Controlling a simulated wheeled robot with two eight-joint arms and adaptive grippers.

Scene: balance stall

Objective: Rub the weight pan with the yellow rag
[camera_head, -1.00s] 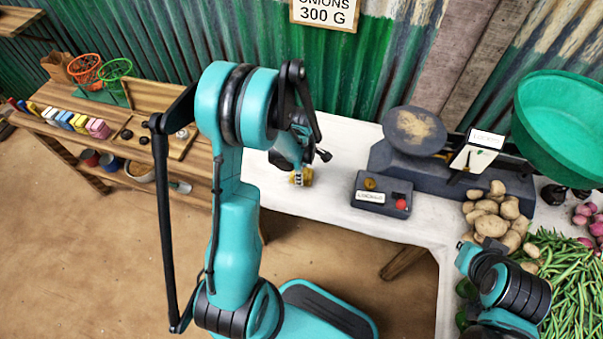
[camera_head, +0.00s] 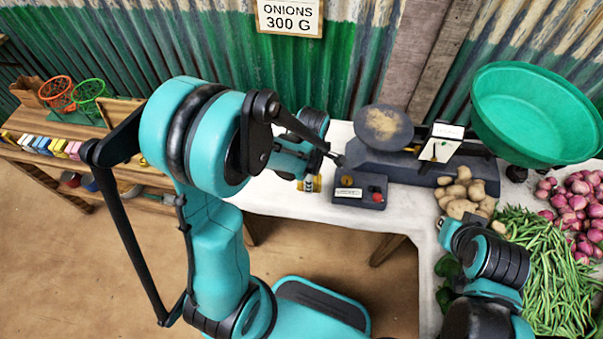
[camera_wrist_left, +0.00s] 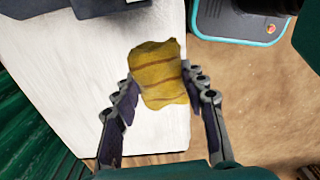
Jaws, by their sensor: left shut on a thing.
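The weight pan (camera_head: 367,124) is a round grey plate with a brown dirty patch in its middle, on the dark scale (camera_head: 408,166). My left gripper (camera_wrist_left: 160,84) is shut on the yellow rag (camera_wrist_left: 158,70), which has brownish stripes and hangs out past the fingertips. In the head view the rag (camera_head: 313,184) shows as a small yellow patch at the left gripper, low over the white table, left of and apart from the weight pan.
A small dark box (camera_head: 360,190) with a red button stands between the rag and the scale. A green basin (camera_head: 535,115) sits at the scale's right. Potatoes (camera_head: 465,192), green beans (camera_head: 540,270) and onions (camera_head: 570,205) lie at the right. A wooden shelf stands left.

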